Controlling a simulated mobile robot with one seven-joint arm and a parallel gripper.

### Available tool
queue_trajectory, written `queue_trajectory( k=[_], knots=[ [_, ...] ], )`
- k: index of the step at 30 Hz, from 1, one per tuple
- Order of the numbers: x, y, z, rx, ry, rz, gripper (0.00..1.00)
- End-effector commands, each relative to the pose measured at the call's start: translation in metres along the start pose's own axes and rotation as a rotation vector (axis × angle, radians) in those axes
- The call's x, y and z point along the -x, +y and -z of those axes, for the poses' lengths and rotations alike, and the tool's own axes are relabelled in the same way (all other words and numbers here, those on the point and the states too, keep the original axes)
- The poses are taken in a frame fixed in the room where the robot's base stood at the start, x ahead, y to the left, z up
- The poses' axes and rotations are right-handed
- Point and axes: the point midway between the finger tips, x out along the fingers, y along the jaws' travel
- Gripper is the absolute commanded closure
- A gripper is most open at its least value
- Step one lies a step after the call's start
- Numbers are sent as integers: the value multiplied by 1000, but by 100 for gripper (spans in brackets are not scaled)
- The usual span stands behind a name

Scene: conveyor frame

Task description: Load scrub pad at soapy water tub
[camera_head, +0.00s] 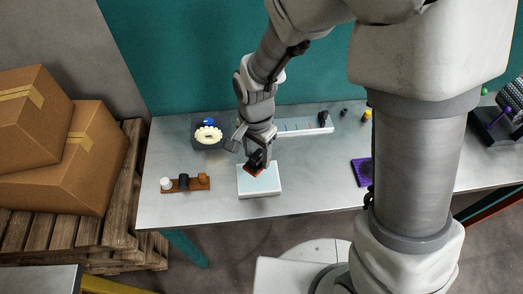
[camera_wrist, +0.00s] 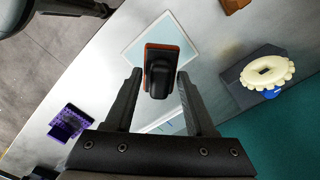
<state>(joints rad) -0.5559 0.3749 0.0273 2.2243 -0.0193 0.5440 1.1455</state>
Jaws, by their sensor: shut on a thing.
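The scrub pad (camera_head: 252,172) has a black handle on an orange-brown base. It also shows in the wrist view (camera_wrist: 161,72), between the fingertips. My gripper (camera_head: 257,158) is shut on its handle, and the fingers also show in the wrist view (camera_wrist: 159,76). The soapy water tub (camera_head: 260,193) is a shallow white tray with a pale blue inside, near the table's front edge. Its rim also shows in the wrist view (camera_wrist: 187,31). The pad is over the tub; I cannot tell whether it touches the water.
A cream toothed wheel (camera_head: 208,134) on a dark block stands behind left. A brown wooden rack (camera_head: 190,184) with small items is at left. A purple mat (camera_head: 360,172) lies at right. A long white strip (camera_head: 300,127) lies behind. Bare table separates them.

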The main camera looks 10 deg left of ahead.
Motion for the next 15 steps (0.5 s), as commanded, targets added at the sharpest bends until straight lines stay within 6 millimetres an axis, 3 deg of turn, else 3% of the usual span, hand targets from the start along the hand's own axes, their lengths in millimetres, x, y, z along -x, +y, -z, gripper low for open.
queue_trajectory(
  k=[15],
  knots=[
    [-51, 0, 0, -1, 0, -1, 89]
  ],
)
